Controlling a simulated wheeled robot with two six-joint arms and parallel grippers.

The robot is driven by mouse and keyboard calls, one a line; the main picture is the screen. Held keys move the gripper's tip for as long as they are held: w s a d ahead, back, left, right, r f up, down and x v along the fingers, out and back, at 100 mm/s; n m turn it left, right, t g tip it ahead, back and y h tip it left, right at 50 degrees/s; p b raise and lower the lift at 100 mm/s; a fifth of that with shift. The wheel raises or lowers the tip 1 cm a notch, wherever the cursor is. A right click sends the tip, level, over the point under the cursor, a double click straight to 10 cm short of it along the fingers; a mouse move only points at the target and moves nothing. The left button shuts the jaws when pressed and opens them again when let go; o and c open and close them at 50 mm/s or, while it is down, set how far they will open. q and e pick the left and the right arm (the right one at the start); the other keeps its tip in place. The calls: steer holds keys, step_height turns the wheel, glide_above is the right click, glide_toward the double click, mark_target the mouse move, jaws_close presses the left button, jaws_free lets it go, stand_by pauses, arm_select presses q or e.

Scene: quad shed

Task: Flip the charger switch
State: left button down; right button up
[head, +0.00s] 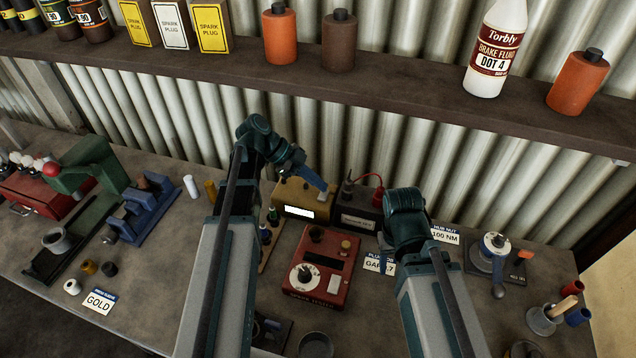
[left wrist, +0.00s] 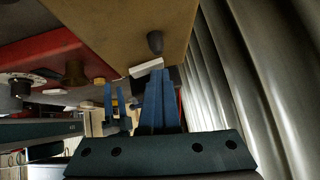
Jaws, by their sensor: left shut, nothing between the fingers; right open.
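The tan box (head: 291,197) with a white label, which looks like the charger, stands at the back of the bench against the corrugated wall. In the left wrist view its tan casing (left wrist: 120,25) fills the top, with a dark knob (left wrist: 155,42) and a small white switch-like piece (left wrist: 146,68). My left gripper (head: 320,184) is shut and empty, its blue fingertips over the box. In the left wrist view the tips lie right by the white piece; whether they touch it I cannot tell. My right gripper (left wrist: 116,108) is open and empty, mostly hidden behind its arm in the head view.
A dark box (head: 358,218) with a red cable stands right of the tan box. A red tester (head: 318,272) with a dial sits in front. A shelf (head: 330,85) with bottles runs above. A green press and blue vise stand left, a dial tool right.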

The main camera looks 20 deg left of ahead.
arm_select(q)
steer(key=shift+s, duration=0.1)
steer(key=shift+s, duration=0.35)
arm_select(e)
steer(key=shift+w, duration=0.1)
arm_select(q)
steer(key=shift+s+r, duration=0.15)
steer(key=shift+s, duration=0.25)
arm_select(e)
steer(key=shift+r, duration=0.15)
arm_select(q)
steer(key=shift+w, duration=0.1)
steer(key=shift+r+p, duration=0.1)
steer(key=shift+p, duration=0.2)
arm_select(e)
steer(key=shift+r, duration=0.1)
